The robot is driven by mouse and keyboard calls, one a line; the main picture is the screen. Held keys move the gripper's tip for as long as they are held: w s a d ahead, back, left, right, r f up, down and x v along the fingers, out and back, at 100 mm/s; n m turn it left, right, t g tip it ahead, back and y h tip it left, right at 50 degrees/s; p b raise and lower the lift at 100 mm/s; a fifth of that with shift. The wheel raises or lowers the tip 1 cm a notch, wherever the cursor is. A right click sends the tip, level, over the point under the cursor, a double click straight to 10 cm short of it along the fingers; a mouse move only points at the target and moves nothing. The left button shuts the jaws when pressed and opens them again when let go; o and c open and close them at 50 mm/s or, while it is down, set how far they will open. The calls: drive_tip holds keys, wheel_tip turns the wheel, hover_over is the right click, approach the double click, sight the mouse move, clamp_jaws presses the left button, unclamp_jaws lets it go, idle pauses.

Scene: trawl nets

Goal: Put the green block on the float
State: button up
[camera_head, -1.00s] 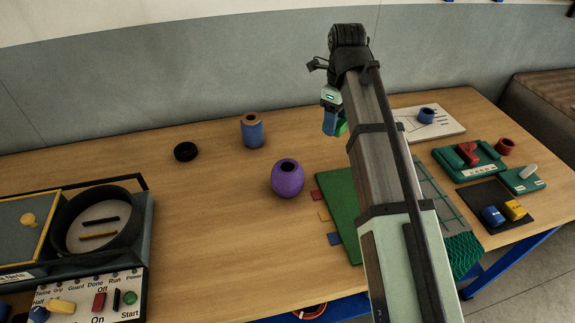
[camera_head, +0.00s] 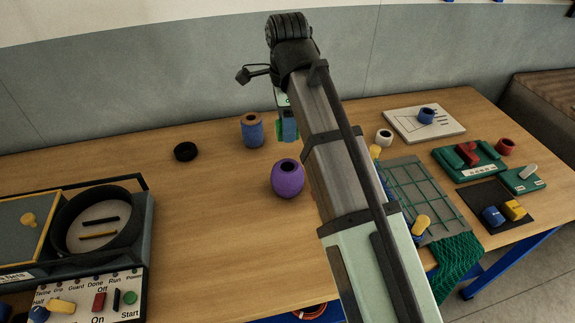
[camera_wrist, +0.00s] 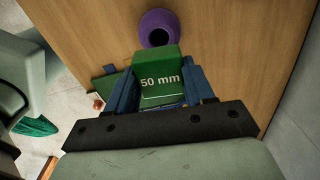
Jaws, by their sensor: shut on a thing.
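The green block (camera_wrist: 160,80), marked "50 mm", is held between the two blue fingers of my gripper (camera_wrist: 158,88) in the wrist view. In the head view my gripper (camera_head: 287,129) hangs above the table, with only a little of the green block showing beside it. A purple barrel-shaped float (camera_head: 287,178) with a dark hole in its top stands upright on the table below my gripper. In the wrist view the purple float (camera_wrist: 157,27) shows just beyond the block. I cannot tell the exact height between them.
A blue cylinder with an orange-brown top (camera_head: 252,131) stands behind the purple float. A black ring (camera_head: 185,151) lies to its left. A grey grid plate (camera_head: 428,200) and green net (camera_head: 458,258) lie on the right.

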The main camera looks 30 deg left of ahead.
sight(287, 166)
drive_tip(key=shift+n, duration=0.5)
drive_tip(key=shift+f, duration=5.05)
drive_tip(key=shift+f, duration=0.1)
drive_tip(key=o, duration=1.1)
drive_tip(key=shift+c, duration=0.2)
drive_tip(key=shift+r, duration=3.9)
